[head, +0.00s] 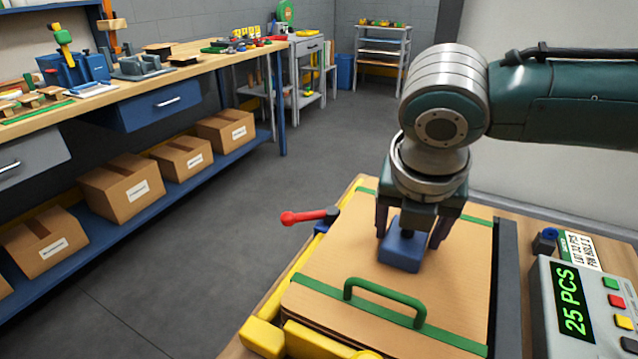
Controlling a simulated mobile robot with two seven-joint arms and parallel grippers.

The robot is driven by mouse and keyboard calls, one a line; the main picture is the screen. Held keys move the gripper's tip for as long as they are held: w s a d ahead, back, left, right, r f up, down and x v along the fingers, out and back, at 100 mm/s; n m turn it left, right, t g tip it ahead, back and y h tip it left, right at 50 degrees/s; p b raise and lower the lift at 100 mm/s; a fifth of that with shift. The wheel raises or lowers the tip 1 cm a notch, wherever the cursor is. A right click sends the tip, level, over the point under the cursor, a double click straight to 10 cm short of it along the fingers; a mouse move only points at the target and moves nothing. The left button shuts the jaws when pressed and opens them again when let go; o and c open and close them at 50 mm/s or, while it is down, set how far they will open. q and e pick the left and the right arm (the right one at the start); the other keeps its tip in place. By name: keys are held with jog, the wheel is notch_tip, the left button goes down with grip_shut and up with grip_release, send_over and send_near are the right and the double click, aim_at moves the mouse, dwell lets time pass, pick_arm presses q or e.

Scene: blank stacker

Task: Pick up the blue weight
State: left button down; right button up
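The blue weight (403,251) is a small block standing on the brown cardboard-like sheets of the stack (330,260). My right gripper (411,238) comes down over it from above, with one dark finger on each side of the block. A gap shows between the right-hand finger and the block, so the gripper looks open. The left-hand finger is close to the block's left edge; I cannot tell whether it touches. The gripper body hides the block's upper back part. My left gripper is not in view.
A green handle (375,290) on a green strap rises in front of the weight. A red-knobbed lever (305,217) and yellow rails (262,336) edge the stack's left side. A counter reading "25 PCS" (590,305) stands at right. Workbench (150,88) and boxes are far left.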

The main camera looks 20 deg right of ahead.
grip_shut()
dwell(0.3)
dwell(0.3)
